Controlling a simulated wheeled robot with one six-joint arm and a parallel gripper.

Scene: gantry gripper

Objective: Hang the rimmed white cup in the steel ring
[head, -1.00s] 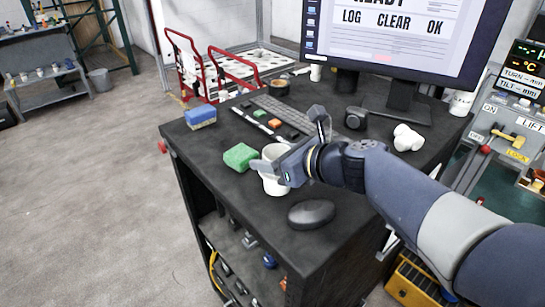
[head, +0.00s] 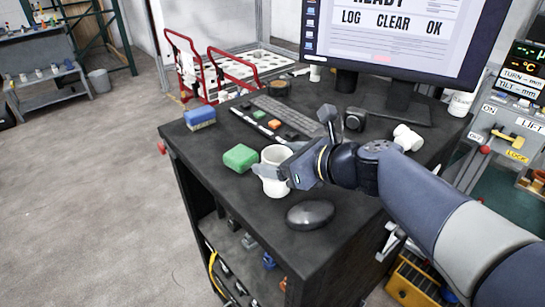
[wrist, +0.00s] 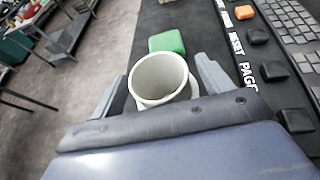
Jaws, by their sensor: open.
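The white cup (head: 277,188) stands upright on the dark desk top, its mouth up and a thick rim around it. In the wrist view, the cup (wrist: 160,78) looks empty inside. My gripper (wrist: 162,72) is open, with one finger on each side of the cup. In the head view, my gripper (head: 268,170) reaches in from the right, and one finger crosses the front of the cup. I cannot tell whether either finger touches it. I cannot pick out the steel ring in either view.
A green block (head: 240,157) sits just left of the cup, and a dark mouse (head: 310,214) lies in front to the right. A blue sponge (head: 200,118), a keyboard (head: 285,115), a monitor (head: 395,40) and a white object (head: 408,137) are farther back. The desk's left edge is near.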

